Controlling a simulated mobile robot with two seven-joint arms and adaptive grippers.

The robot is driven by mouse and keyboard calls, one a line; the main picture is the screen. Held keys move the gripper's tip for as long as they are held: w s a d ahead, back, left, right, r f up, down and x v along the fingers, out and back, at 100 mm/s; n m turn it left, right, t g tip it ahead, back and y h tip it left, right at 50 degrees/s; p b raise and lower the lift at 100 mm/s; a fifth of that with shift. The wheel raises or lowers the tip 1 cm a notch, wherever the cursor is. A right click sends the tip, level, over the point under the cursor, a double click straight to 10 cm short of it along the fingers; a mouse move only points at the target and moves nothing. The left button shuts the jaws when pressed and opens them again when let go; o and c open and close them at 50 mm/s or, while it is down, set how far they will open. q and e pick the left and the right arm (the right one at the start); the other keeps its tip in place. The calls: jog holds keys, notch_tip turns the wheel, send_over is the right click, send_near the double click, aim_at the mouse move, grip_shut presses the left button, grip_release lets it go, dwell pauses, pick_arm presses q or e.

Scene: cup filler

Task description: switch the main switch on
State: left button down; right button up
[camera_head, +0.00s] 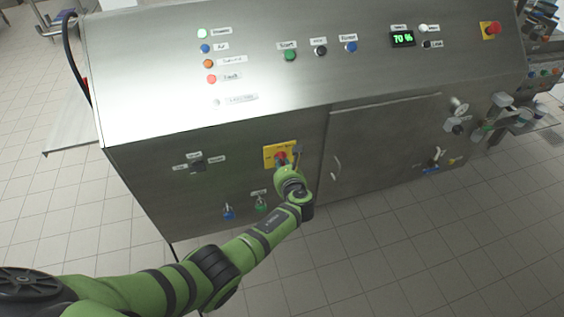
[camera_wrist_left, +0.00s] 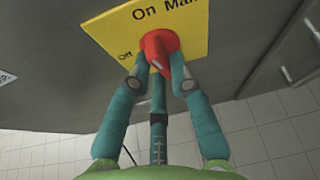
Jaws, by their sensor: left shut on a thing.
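The main switch is a red rotary knob (camera_head: 281,157) on a yellow plate (camera_head: 268,152) on the front of the steel machine. In the left wrist view the red knob (camera_wrist_left: 158,45) sits on the yellow plate (camera_wrist_left: 190,22), which reads "On", "Main" and "Off". My left gripper (camera_wrist_left: 156,72) is shut on the knob, one teal finger on each side. In the head view my left gripper (camera_head: 284,168) covers the lower part of the knob. The knob's exact angle is partly hidden by the fingers. My right gripper is not in view.
A small black selector (camera_head: 198,167) is left of the plate. Blue (camera_head: 228,212) and green (camera_head: 261,203) valve handles sit below. A cabinet door handle (camera_head: 336,168) is to the right. A red emergency button (camera_head: 492,28) is at the upper right. The tiled floor in front is clear.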

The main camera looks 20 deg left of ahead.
pick_arm(q)
jog(key=shift+m+g+y, duration=0.3)
jog(key=shift+m+y, duration=0.1)
jog(key=shift+m, duration=0.2)
dwell(0.3)
jog(key=c, duration=1.1)
grip_release()
jog(key=shift+s+d, duration=0.1)
jog(key=v, duration=1.1)
jog(key=shift+s+d+r, duration=0.2)
jog(key=shift+s, duration=0.1)
